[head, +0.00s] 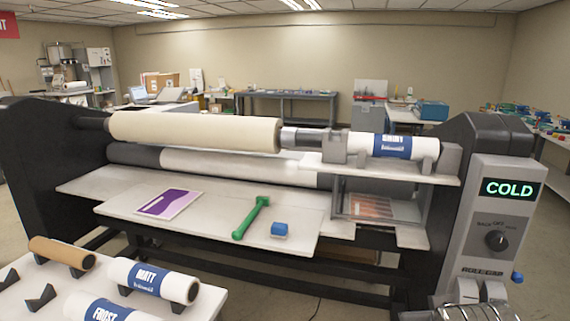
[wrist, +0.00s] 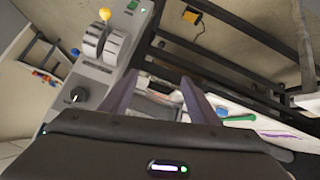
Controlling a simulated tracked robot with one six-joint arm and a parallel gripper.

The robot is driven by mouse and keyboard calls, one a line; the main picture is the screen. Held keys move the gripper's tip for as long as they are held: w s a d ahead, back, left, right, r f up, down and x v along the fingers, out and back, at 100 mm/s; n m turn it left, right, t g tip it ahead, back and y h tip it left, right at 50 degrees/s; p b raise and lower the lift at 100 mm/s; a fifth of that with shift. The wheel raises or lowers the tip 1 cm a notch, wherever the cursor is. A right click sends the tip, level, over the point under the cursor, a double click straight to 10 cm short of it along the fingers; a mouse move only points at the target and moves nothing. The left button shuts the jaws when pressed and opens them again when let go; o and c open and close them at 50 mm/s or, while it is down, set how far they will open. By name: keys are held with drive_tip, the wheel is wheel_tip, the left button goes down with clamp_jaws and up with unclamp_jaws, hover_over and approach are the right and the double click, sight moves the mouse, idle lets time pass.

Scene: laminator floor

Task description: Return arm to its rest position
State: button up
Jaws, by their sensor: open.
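My gripper (wrist: 160,82) shows in the wrist view with its two dark fingers spread apart and nothing between them. It is beside the laminator's control panel (wrist: 95,65), which stands to the left of the fingers in that view. In the head view the panel (head: 497,240) is at the right, with a lit display (head: 510,189) reading COLD and a black dial (head: 496,240). I cannot make out my gripper in the head view.
The laminator's feed table (head: 225,222) bears a purple sheet (head: 169,203), a green tool (head: 250,218) and a blue block (head: 279,229). A SHINY roll (head: 425,147) sits at the machine's upper right. A MATT roll (head: 125,271) and a FROST roll (head: 85,304) lie front left.

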drive_tip(key=s+a+f+g+y, duration=0.1)
drive_tip(key=s+a+g+y, duration=0.2)
drive_tip(key=s+a, duration=0.6)
drive_tip(key=a, duration=0.2)
drive_tip(key=shift+a+f+n, duration=0.3)
drive_tip(key=shift+f+n, duration=0.05)
drive_tip(key=shift+n, duration=0.05)
idle(0.3)
